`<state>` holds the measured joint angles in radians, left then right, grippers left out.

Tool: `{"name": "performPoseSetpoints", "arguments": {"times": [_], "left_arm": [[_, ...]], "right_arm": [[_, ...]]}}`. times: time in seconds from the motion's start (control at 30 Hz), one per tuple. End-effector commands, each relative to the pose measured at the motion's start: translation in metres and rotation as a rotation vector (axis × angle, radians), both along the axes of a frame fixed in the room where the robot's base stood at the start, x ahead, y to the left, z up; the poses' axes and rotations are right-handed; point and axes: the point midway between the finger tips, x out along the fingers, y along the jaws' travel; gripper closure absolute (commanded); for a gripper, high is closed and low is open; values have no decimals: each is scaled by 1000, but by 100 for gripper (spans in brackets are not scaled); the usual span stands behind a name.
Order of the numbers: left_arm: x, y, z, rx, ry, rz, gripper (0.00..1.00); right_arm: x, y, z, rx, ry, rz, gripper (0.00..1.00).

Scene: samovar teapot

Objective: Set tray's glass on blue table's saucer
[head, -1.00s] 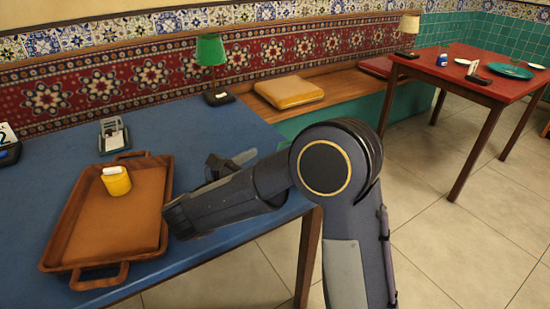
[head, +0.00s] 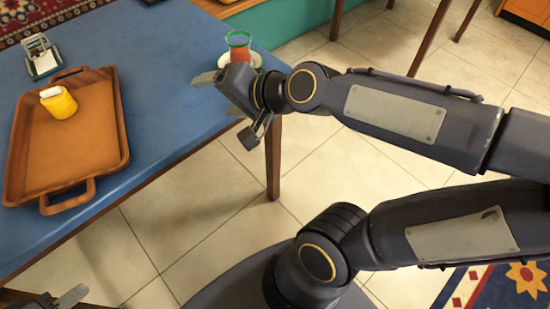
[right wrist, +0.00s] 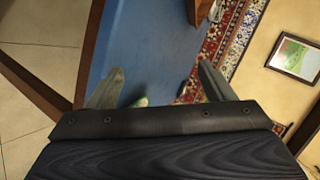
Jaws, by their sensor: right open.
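A glass of red drink with a green rim (head: 238,44) stands upright at the blue table's right edge, on a pale saucer (head: 256,60) that is partly hidden by my right gripper. My right gripper (head: 212,82) is open just in front of the glass, its fingers pointing left. In the right wrist view its fingers (right wrist: 160,84) are spread, with a small green patch, perhaps the glass's rim, low by the left finger. The wooden tray (head: 122,125) holds a yellow pot but no glass. My left gripper (head: 66,298) shows only partly at the bottom left.
The yellow pot (head: 59,102) with a white top sits on the tray. A napkin holder (head: 42,58) stands behind the tray. The blue table (head: 165,70) is bare between tray and saucer. Tiled floor lies past its edge.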

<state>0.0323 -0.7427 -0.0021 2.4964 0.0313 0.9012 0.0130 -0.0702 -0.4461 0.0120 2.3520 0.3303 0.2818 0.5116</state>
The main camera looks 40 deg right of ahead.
Motion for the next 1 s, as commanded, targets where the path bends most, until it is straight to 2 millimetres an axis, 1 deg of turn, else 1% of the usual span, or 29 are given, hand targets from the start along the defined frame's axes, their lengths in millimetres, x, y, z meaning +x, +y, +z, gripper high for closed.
{"name": "performPoseSetpoints", "arguments": {"times": [0.03, 0.07, 0.1, 0.2, 0.3, 0.4, 0.63, 0.73, 0.77, 0.87, 0.97, 1.0], "left_arm": [[0, 0, 0, 0, 0, 0, 64], [0, 0, 0, 0, 0, 0, 64], [0, 0, 0, 0, 0, 0, 64], [0, 0, 0, 0, 0, 0, 64], [0, 0, 0, 0, 0, 0, 64], [0, 0, 0, 0, 0, 0, 64], [0, 0, 0, 0, 0, 0, 64], [0, 0, 5, 0, 0, 0, 64], [0, 0, 8, 0, 0, 0, 64], [0, 0, 26, 0, 0, 0, 64], [0, 0, 56, 0, 0, 0, 64], [0, 0, 71, 0, 0, 0, 64]], "right_arm": [[-29, -3, -16, -130, 31, 101, 25], [-45, -4, -27, -208, 55, 169, 25], [-66, -5, -41, -299, 87, 251, 25], [-107, -11, -67, -464, 155, 415, 25], [-131, -15, -81, -551, 199, 513, 25], [-141, -17, -87, -583, 219, 553, 25], [-141, -17, -87, -584, 220, 556, 25], [-141, -17, -82, -582, 219, 556, 25], [-141, -17, -79, -583, 219, 555, 25], [-140, -17, -60, -582, 218, 556, 25], [-140, -17, -30, -581, 218, 555, 25], [-140, -17, -16, -581, 218, 555, 25]]}}
